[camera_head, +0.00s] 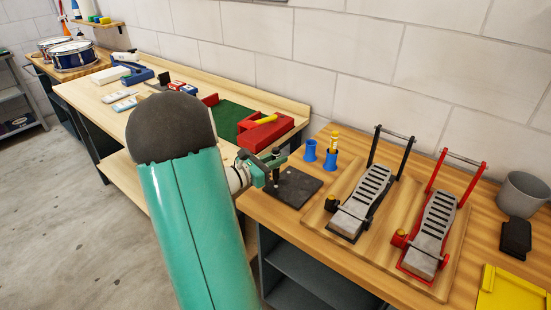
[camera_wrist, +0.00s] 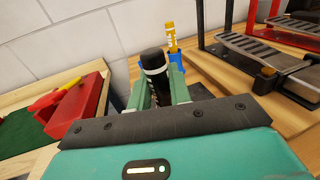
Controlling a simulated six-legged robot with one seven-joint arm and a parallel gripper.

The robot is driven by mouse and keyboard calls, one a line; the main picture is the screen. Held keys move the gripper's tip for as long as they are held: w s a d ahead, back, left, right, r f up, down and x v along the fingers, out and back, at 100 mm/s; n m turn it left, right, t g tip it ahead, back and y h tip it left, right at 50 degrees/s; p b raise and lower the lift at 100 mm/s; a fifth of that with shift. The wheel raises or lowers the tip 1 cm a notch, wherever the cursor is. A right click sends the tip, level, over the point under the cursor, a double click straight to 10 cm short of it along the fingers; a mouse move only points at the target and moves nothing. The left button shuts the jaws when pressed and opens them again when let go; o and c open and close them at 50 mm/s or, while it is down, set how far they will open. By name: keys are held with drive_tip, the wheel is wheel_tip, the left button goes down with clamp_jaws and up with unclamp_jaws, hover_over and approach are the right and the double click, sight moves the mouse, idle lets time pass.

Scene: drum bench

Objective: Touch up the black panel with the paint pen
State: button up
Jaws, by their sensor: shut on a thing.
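The black panel (camera_head: 300,190) lies flat near the left edge of the right-hand wooden bench in the head view. My gripper (camera_head: 272,168) is above the panel's left part. In the wrist view, its two green fingers are shut on a dark paint pen (camera_wrist: 154,62) with a white band near its end. In the wrist view, the panel is mostly hidden behind my gripper.
Two blue cups (camera_head: 310,150) stand behind the panel; one holds a yellow item (camera_head: 334,140). Right of it, a black pedal (camera_head: 362,205) and a red pedal (camera_head: 430,235) sit on wooden boards. A red box (camera_head: 262,133) is on the left bench, beside a green mat (camera_head: 228,118).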

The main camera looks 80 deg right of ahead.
sight(276, 148)
drive_tip(key=shift+f, duration=0.35)
drive_tip(key=shift+r, duration=0.1)
idle(1.0)
drive_tip(key=shift+r, duration=2.45)
